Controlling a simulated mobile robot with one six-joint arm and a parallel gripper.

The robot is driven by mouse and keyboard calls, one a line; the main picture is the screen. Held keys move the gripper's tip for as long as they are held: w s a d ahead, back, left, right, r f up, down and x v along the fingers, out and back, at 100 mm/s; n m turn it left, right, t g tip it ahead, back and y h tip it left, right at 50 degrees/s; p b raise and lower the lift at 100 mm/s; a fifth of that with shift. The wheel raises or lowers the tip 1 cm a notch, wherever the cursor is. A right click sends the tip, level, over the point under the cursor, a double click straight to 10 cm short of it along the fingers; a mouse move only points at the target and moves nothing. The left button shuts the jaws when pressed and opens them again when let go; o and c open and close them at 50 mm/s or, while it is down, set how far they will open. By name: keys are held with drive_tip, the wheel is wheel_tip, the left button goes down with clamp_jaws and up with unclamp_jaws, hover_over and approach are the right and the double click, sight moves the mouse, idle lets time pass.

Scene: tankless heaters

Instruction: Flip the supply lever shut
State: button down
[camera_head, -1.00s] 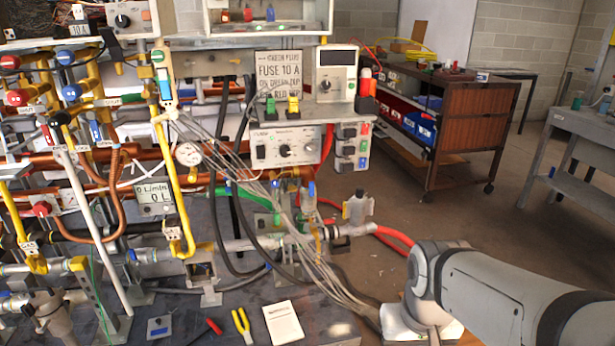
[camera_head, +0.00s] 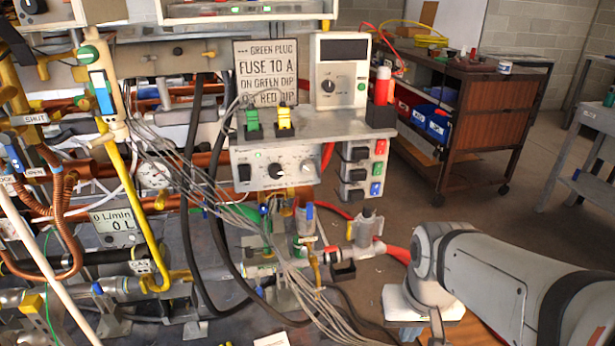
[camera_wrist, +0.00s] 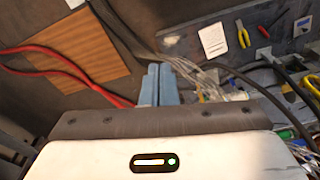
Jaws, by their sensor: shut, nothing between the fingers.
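A blue lever (camera_head: 14,152) sits on the pipework at the far left of the head view. A tag reading SHUT is above it and one reading OPEN is below. Other blue handles stand at lower centre, one upright on a fitting (camera_head: 310,212). No readable tag shows which one is the supply lever, and I cannot tell the left lever's exact setting. My gripper (camera_wrist: 158,84) is shut and empty in the wrist view, its two blue-grey fingers together. It points over the floor and bench edge, apart from every lever.
Grey cables (camera_head: 255,235) and black hoses (camera_head: 205,230) hang in front of the pipes. A control box (camera_head: 276,170) and a meter (camera_head: 340,75) project at centre. A brown cart (camera_head: 490,125) stands behind at right. Red hoses (camera_wrist: 65,68) lie near my gripper. Open floor is at right.

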drive_tip(key=shift+d, duration=0.1)
drive_tip(key=w+a+f+n+t+h+b, duration=0.1)
drive_tip(key=w+f+n+h+b, duration=0.3)
drive_tip(key=w, duration=0.8)
drive_tip(key=w+a+f+n+t+h+b, duration=0.1)
drive_tip(key=w+f+n+t+h+b, duration=0.25)
drive_tip(key=w, duration=0.75)
drive_tip(key=w+a+f+n+t+b, duration=0.1)
drive_tip(key=w+a+f+t, duration=0.1)
drive_tip(key=w+a, duration=0.3)
drive_tip(key=w+a+f+n+t+h+b, duration=0.1)
drive_tip(key=w+a+t, duration=0.3)
drive_tip(key=a, duration=0.8)
drive_tip(key=w+a+f+n+t+b, duration=0.2)
drive_tip(key=w+a+f+t, duration=0.1)
drive_tip(key=w+a, duration=0.3)
drive_tip(key=shift+w+a+f+t+b, duration=0.35)
drive_tip(key=shift+a+t, duration=0.1)
drive_tip(key=shift+a, duration=0.75)
drive_tip(key=shift+n+h, duration=0.25)
